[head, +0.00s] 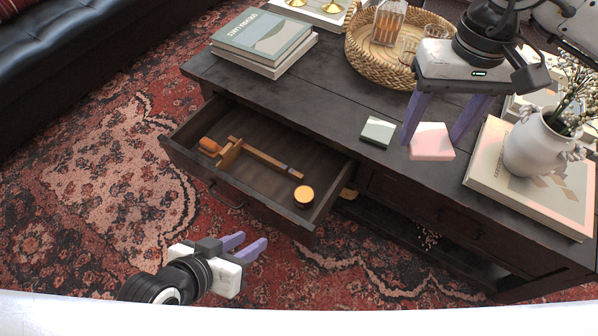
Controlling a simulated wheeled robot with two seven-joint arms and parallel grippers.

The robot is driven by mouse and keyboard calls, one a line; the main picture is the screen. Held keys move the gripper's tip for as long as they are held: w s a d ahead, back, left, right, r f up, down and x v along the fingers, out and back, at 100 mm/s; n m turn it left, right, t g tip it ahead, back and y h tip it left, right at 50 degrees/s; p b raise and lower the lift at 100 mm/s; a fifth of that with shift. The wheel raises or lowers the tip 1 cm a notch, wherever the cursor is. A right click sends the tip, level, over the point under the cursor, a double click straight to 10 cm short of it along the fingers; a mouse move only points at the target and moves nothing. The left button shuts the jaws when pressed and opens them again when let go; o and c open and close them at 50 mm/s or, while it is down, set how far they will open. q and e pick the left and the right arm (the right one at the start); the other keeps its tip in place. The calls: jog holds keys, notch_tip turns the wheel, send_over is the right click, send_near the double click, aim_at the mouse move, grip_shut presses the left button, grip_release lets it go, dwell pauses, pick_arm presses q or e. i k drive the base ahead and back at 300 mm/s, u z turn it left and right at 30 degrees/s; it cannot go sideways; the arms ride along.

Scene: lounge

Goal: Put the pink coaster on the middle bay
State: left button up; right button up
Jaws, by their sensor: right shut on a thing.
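The pink coaster (432,142) is a pale pink square slab over the right part of the dark coffee table (330,110). My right gripper (431,140) comes down from above, its two purple fingers shut on opposite sides of the coaster. I cannot tell whether the coaster touches the tabletop. The table's front has a pulled-out drawer (172,152) at left and a closed drawer front (470,228) at right. The middle bay is not clearly visible from above. My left gripper (254,240) is open and empty, low over the rug in front of the drawer.
A dark green-grey coaster (378,132) lies left of the pink one. The drawer holds a wooden mallet-like item (250,153) and a round tin (304,195). A woven tray (362,60), stacked books (262,45) and a white vase (535,145) on a book crowd the tabletop.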

aim_at(253, 177)
jog(key=k, duration=1.05)
jog(key=u, duration=0.9)
jog(key=i, duration=1.75)
jog(key=z, duration=0.8)
